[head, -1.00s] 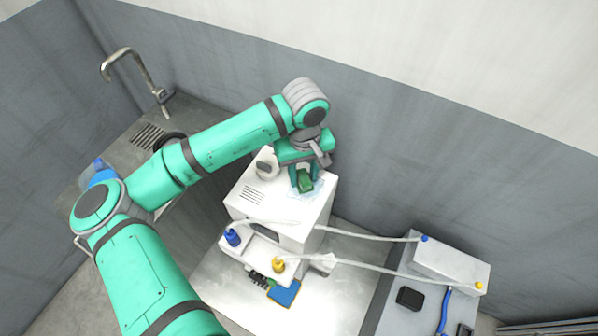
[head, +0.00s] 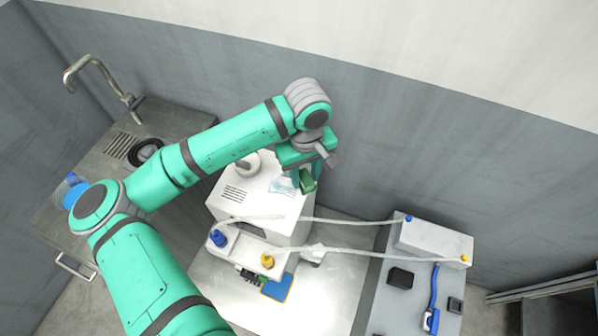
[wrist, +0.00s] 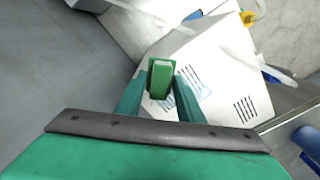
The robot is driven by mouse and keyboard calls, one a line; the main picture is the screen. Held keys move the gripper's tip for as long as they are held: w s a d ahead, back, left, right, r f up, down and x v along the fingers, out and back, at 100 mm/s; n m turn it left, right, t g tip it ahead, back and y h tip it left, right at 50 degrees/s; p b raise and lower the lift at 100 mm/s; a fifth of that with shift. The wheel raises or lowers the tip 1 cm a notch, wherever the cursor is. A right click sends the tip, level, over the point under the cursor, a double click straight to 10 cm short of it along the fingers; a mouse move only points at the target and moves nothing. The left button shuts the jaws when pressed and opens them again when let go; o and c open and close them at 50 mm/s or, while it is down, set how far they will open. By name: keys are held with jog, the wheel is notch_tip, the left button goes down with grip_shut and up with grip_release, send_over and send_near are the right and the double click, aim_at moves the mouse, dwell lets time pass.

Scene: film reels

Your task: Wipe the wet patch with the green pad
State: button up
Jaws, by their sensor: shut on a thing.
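The green pad (head: 307,184) is held between the fingers of my gripper (head: 304,178), which is shut on it. The pad is at the right edge of the white machine's top (head: 238,202); whether it touches the surface I cannot tell. The wet patch (head: 282,187) is a pale bluish smear on that top, just left of the pad and partly hidden by my gripper. In the wrist view the pad (wrist: 160,78) sits between the two fingers, with the patch (wrist: 194,88) to its right.
Two pale hoses (head: 345,222) run right to a white box (head: 436,240) on a grey cabinet. A blue pad (head: 278,287) lies below the machine. The wall is close behind.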

aim_at(300, 193)
jog(key=shift+s+a, duration=0.35)
jog(key=shift+s, duration=0.55)
jog(key=shift+w+a+f, duration=0.1)
jog(key=shift+w+a, duration=0.2)
jog(key=shift+a, duration=0.55)
jog(key=shift+w+a, duration=0.3)
jog(key=shift+a, duration=0.5)
jog(key=shift+w+a, duration=0.3)
jog(key=shift+a, duration=0.5)
jog(key=shift+w+a, duration=0.25)
jog(key=shift+a, duration=0.5)
jog(key=shift+w+a+f, duration=0.1)
jog(key=shift+w+a, duration=0.15)
jog(key=shift+a, duration=0.55)
jog(key=shift+w+a, duration=0.2)
jog(key=shift+a, duration=0.6)
jog(key=shift+c, duration=0.3)
jog(key=shift+s+a, duration=0.2)
jog(key=shift+s, duration=0.55)
jog(key=shift+s+d, duration=0.3)
jog(key=shift+d, duration=0.6)
jog(key=shift+s+d, duration=0.25)
jog(key=shift+d, duration=0.65)
jog(key=shift+s+d, duration=0.35)
jog(key=shift+d, duration=0.65)
jog(key=shift+s+d, duration=0.3)
jog(key=shift+d, duration=0.7)
jog(key=shift+s+d, duration=0.35)
jog(key=shift+d, duration=0.65)
